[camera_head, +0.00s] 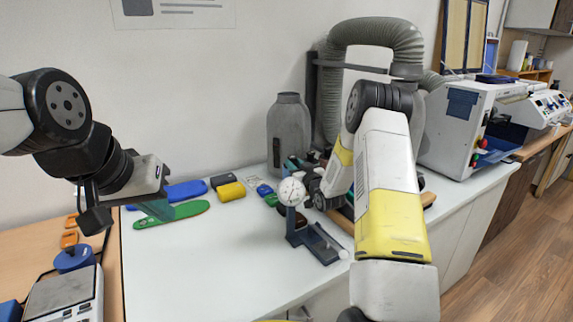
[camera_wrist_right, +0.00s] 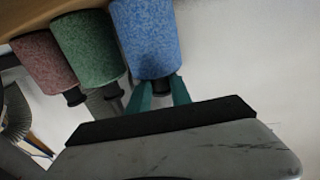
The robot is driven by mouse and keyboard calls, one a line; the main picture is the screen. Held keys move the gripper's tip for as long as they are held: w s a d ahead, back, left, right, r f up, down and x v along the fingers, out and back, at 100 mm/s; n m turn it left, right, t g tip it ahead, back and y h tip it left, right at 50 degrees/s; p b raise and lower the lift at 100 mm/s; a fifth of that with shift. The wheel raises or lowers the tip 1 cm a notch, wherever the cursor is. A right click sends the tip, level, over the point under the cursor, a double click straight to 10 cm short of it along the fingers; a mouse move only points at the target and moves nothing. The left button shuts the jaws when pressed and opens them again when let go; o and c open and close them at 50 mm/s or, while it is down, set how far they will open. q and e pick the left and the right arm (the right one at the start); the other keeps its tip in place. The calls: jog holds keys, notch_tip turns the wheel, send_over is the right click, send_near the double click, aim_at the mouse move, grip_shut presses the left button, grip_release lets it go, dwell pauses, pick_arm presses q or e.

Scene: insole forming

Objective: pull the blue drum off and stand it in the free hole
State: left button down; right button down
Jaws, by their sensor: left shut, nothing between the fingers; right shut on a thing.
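In the right wrist view, the blue drum (camera_wrist_right: 148,38) is a speckled cylinder with a short black stub at its lower end. My right gripper (camera_wrist_right: 162,88) has its teal fingers closed on that stub. A green drum (camera_wrist_right: 88,47) and a dull red drum (camera_wrist_right: 45,62) sit beside it, under a wooden edge (camera_wrist_right: 45,12). In the head view, my right gripper and arm cover most of the drum area by the back wall. My left gripper (camera_head: 157,210) is shut and empty above the green insole (camera_head: 187,211). I cannot make out the free hole.
A dial gauge (camera_head: 291,191) on a stand is close to my right wrist. A grey canister (camera_head: 289,130) and ribbed hose (camera_head: 372,32) stand behind.

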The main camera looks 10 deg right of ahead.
jog(key=c, duration=0.8)
grip_release()
jog(key=shift+c, duration=0.2)
jog(key=shift+r, duration=0.1)
jog(key=shift+s+d+r, duration=0.1)
jog(key=shift+s+r, duration=0.1)
jog(key=shift+r, duration=1.25)
jog(key=shift+s+d+r, duration=0.1)
jog(key=shift+s+r, duration=0.05)
jog(key=shift+r, duration=1.3)
jog(key=v, duration=1)
jog(key=shift+r, duration=0.2)
